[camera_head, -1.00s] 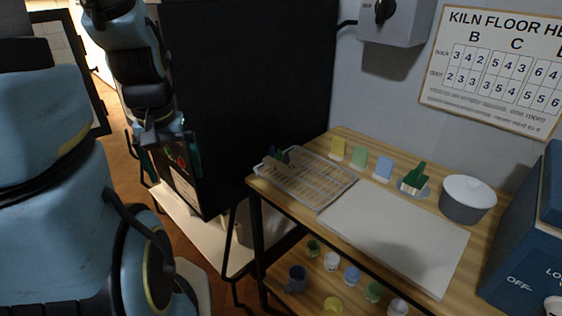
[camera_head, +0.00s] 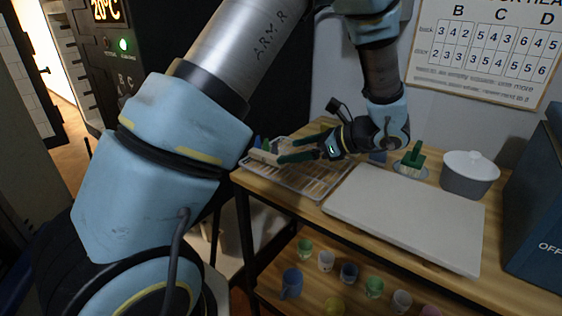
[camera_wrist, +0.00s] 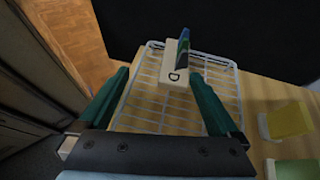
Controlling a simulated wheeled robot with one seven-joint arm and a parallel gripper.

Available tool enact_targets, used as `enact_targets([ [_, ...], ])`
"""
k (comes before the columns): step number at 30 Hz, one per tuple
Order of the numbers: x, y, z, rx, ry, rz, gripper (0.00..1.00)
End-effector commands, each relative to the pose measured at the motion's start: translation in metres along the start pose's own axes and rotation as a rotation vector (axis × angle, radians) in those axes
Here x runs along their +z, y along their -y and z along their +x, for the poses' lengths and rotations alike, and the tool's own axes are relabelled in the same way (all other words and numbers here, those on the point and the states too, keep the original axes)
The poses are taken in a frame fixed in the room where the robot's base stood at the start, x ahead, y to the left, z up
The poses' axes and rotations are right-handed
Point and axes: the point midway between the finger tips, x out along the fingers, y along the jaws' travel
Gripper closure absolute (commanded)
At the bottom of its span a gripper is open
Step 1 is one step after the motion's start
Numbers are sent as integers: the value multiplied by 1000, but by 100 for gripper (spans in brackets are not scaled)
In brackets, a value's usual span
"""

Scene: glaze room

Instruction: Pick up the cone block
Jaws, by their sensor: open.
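The cone block is a pale block (camera_wrist: 174,77) marked "D", with blue and green cones standing in it. It sits on a wire rack (camera_wrist: 148,98) at the table's far left corner. In the head view the block (camera_head: 263,156) shows at the rack's left end, just beyond my fingertips. My gripper (camera_head: 281,151) is open with dark green fingers, reaching left over the rack. In the wrist view my gripper (camera_wrist: 160,76) has one finger on each side of the block's near end, with gaps on both sides. I cannot tell its height above the rack.
A yellow tile (camera_wrist: 287,121) and a green tile (camera_wrist: 293,169) stand right of the rack. A white board (camera_head: 405,215), a green piece (camera_head: 412,159) on a saucer, and a lidded grey pot (camera_head: 468,178) occupy the table. Several small cups, including a blue mug (camera_head: 291,284), stand on the lower shelf.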

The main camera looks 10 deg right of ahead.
Motion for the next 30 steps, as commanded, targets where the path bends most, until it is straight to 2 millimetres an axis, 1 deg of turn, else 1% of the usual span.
enact_targets([
  [1, -9, 8, -8, -39, 32, 30, 3],
  [3, -12, 15, -15, -71, 63, 56, 3],
  [5, -12, 18, -14, -82, 76, 65, 3],
  [13, -7, 21, 25, -83, 77, 65, 3],
  [20, -6, 22, 42, -82, 76, 65, 3],
  [27, -6, 22, 76, -81, 75, 65, 3],
  [30, -6, 22, 86, -82, 75, 65, 3],
])
